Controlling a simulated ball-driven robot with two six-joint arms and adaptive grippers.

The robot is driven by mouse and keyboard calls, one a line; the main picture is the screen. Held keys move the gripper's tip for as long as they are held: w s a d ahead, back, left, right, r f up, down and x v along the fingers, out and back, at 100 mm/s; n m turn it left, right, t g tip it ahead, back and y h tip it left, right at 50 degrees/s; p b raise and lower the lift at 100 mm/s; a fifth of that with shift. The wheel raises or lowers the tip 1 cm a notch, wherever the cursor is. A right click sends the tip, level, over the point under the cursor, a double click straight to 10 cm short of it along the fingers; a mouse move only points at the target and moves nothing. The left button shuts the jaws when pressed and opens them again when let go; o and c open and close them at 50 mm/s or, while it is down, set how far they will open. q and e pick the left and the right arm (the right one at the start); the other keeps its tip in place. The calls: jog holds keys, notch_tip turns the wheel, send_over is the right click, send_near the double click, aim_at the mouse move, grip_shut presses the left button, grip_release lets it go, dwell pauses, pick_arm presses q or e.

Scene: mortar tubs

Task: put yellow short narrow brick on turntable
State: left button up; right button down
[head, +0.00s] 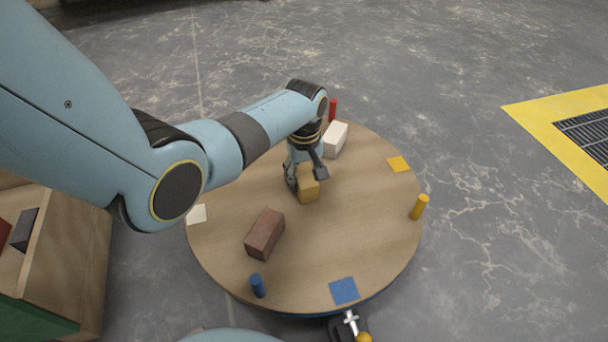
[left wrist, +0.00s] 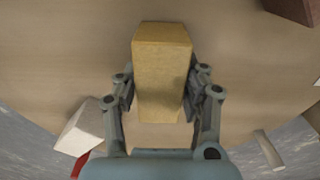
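The yellow short narrow brick (head: 309,191) is at the turntable (head: 350,235), a round wooden disc, a little above its middle in the head view. My left gripper (head: 305,176) reaches down over it with a finger on each side. In the left wrist view the yellow brick (left wrist: 160,75) sits between the fingers of the left gripper (left wrist: 160,100), and both pads appear to touch its sides. Whether its underside rests on the disc is hard to tell. My right gripper is not in view.
On the disc are a brown brick (head: 265,234), a white block (head: 335,139), a red peg (head: 332,108), a blue peg (head: 257,285), a yellow peg (head: 419,207) and flat blue (head: 344,291), yellow (head: 398,164) and white (head: 197,214) squares. A wooden box (head: 70,260) stands at left.

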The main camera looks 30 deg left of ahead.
pick_arm(q)
jog(key=o, duration=0.5)
jog(key=shift+r, duration=0.1)
